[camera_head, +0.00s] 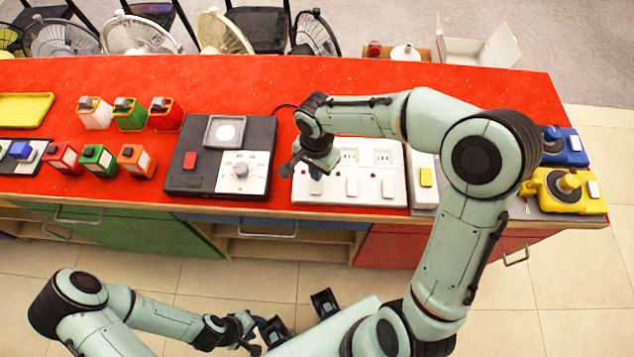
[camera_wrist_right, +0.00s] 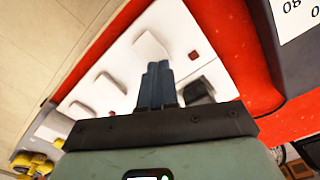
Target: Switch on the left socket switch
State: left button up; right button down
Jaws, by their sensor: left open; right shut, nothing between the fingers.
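The white socket panel (camera_head: 371,197) lies on the red counter, with a row of rocker switches along its front. My right gripper (camera_head: 315,176) is shut and empty, pointing down over the panel's left end. In the wrist view its fingertips (camera_wrist_right: 157,66) appear right beside the left switch; I cannot tell whether they touch. A small red spot (camera_wrist_right: 193,55) shows near that switch. My left gripper (camera_head: 258,335) is open, low in front of the counter.
A black device with a dial (camera_head: 240,171) stands left of the panel. Coloured switch blocks (camera_head: 98,158) stand at left.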

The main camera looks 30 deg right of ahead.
pick_arm(q)
jog(key=shift+s+f+b, duration=0.4)
jog(key=shift+f+b, duration=0.3)
jog(key=shift+f, duration=0.1)
pick_arm(e)
jog(key=shift+f, duration=0.9)
jog(key=shift+s, duration=0.1)
jog(key=shift+r+p, duration=1.9)
jog(key=shift+r, duration=1.7)
pick_arm(q)
jog(key=w+r, duration=0.1)
jog(key=r, duration=0.1)
jog(key=w+r, duration=0.1)
jog(key=r, duration=0.1)
jog(key=shift+w+r, duration=0.2)
jog(key=shift+s, duration=0.1)
pick_arm(e)
jog(key=shift+f, duration=0.1)
